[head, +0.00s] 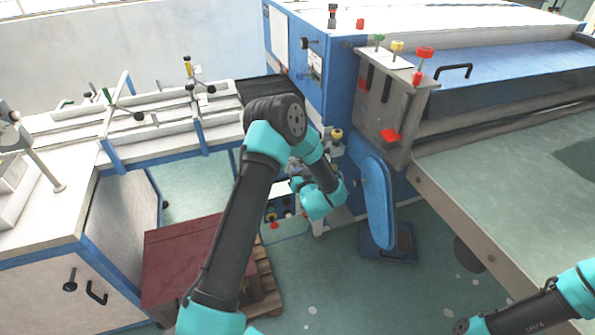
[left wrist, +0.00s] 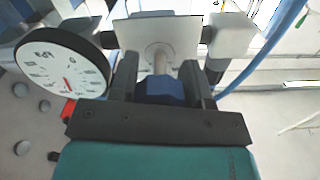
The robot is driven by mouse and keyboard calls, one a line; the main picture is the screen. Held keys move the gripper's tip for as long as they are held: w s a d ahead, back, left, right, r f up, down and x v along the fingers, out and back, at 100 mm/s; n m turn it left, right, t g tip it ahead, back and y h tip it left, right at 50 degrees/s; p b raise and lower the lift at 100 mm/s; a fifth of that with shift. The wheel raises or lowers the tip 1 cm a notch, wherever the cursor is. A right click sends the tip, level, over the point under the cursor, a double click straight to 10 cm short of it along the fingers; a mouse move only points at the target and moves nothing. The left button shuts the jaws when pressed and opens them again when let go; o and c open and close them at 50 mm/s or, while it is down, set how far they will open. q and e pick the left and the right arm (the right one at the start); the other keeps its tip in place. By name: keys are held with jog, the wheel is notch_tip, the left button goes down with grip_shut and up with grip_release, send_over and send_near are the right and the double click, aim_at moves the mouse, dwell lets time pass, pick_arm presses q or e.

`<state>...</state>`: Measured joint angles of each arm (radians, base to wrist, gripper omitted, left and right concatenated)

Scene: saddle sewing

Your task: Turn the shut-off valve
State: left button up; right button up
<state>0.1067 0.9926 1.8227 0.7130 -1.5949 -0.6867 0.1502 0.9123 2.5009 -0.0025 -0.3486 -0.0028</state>
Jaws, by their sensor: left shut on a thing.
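My left gripper (left wrist: 160,66) is shut on a blue part (left wrist: 165,90), which looks like the shut-off valve's handle. The blue part sits between the two dark fingers. A pale stem (left wrist: 160,62) runs from it toward a light plate. In the head view, my left arm reaches down beside the blue machine, and its teal wrist mostly hides the gripper and the valve there. Of my right arm, only links show at the lower right corner of the head view; its gripper is out of view.
A round white gauge (left wrist: 62,62) with a red needle stands close to the left finger. A grey fitting (left wrist: 232,36) and a blue hose (left wrist: 268,48) are on the right. In the head view, a blue panel (head: 379,200) and a dark red box (head: 180,262) flank my arm.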

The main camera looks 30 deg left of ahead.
pick_arm(q)
jog(key=shift+m, duration=1.6)
jog(key=o, duration=0.9)
jog(key=shift+s+d, duration=0.1)
jog(key=v, duration=1.7)
jog(key=shift+s, duration=0.15)
